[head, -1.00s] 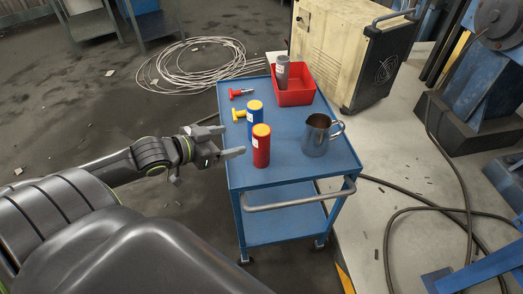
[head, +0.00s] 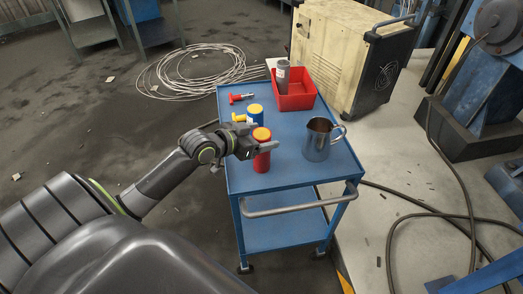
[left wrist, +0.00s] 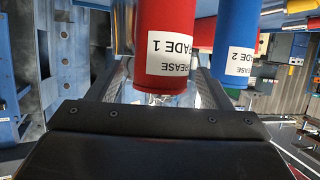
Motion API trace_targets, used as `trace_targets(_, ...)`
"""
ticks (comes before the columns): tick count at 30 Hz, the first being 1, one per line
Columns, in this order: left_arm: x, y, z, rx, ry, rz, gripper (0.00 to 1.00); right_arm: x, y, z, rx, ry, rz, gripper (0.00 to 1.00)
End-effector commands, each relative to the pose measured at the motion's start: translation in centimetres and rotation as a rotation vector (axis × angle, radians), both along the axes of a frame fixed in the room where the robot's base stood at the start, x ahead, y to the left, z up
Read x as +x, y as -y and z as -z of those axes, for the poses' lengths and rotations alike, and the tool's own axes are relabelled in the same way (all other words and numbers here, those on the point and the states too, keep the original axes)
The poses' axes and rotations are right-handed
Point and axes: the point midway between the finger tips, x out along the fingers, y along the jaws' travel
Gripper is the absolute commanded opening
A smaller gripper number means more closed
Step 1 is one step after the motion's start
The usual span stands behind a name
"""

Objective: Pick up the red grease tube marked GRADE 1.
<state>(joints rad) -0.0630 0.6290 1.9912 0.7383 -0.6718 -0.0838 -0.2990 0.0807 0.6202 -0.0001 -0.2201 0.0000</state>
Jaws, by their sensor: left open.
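The red grease tube (head: 262,163) with its yellow cap stands upright near the front of the blue cart top. In the left wrist view the red tube (left wrist: 167,50) shows a white label reading GREASE GRADE 1, upside down. My left gripper (head: 262,149) is at the tube's upper part, its jaws open. In the wrist view its fingers (left wrist: 160,92) lie on either side of the tube; contact cannot be told. The blue tube (head: 255,116), marked GRADE 2, stands just behind and also shows in the wrist view (left wrist: 238,45). My right gripper is not in view.
A metal jug (head: 318,140) stands to the right on the cart (head: 290,177). A red bin (head: 297,92) holding a grey tube (head: 282,77) is at the back. A red-handled item (head: 241,97) and a yellow one (head: 239,117) lie at the left.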

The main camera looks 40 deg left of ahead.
Motion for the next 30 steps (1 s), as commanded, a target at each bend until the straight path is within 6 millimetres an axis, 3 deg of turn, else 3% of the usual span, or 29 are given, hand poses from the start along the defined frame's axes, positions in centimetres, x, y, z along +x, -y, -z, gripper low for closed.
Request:
trace_targets(6,2.1,0.6,0.8,-0.001,0.0,-0.002,0.73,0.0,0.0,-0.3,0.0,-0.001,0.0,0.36)
trace_targets(14,2.2,0.7,0.9,0.001,0.0,-0.001,0.73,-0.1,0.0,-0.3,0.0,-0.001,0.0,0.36)
trace_targets(30,2.2,0.7,0.9,0.002,-0.001,-0.001,0.02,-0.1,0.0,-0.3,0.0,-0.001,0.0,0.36)
